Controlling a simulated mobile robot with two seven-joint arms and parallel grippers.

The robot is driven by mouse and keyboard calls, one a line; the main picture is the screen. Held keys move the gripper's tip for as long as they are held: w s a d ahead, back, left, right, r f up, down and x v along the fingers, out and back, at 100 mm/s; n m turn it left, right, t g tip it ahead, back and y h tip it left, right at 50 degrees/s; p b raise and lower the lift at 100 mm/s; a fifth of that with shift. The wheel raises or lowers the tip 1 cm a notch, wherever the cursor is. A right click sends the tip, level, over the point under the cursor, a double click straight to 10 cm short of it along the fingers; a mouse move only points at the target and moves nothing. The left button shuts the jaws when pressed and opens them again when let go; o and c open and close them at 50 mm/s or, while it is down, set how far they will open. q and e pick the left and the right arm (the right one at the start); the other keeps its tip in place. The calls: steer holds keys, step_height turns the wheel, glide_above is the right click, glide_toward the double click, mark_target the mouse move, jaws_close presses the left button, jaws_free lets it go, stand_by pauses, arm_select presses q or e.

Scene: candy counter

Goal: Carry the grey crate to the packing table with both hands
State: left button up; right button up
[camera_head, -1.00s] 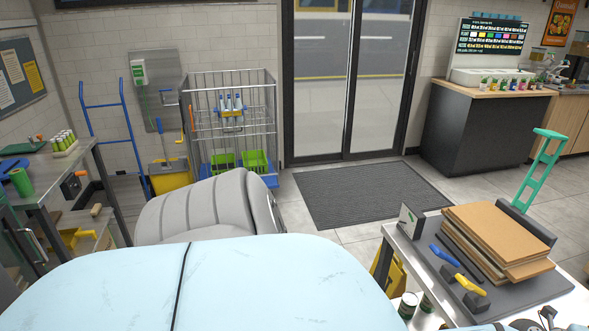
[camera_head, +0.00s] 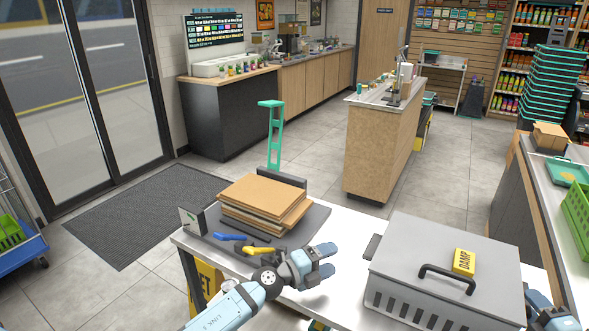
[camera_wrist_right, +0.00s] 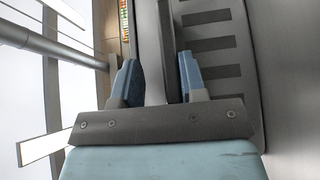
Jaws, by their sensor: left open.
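The grey crate (camera_head: 400,262) stands on a white-topped table (camera_head: 345,225) at the lower right of the head view. It has a flat lid with a black handle (camera_head: 447,277) and a yellow "DAMP" block (camera_head: 464,261) on top. A dark side handle (camera_head: 373,247) sticks out at its left end. My left gripper (camera_head: 325,263) is open and empty, left of that handle and apart from it. My right gripper (camera_head: 545,305) is at the crate's right end, partly cut off. In the right wrist view its fingers (camera_wrist_right: 158,80) stand apart on either side of a dark bar (camera_wrist_right: 169,50) beside the slotted crate wall.
Cardboard sheets (camera_head: 258,204) lie on a dark board at the table's left, with blue (camera_head: 229,237) and yellow (camera_head: 258,251) handled tools before them. A wooden counter (camera_head: 380,150) stands behind. A green basket (camera_head: 580,205) is on the right counter.

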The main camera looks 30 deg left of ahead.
steer(key=shift+o, duration=0.4)
steer(key=shift+r, duration=0.1)
steer(key=o, duration=0.5)
arm_select(q)
steer(key=shift+r+p, duration=0.6)
arm_select(e)
steer(key=v, duration=1.3)
steer(key=shift+s+d, duration=0.3)
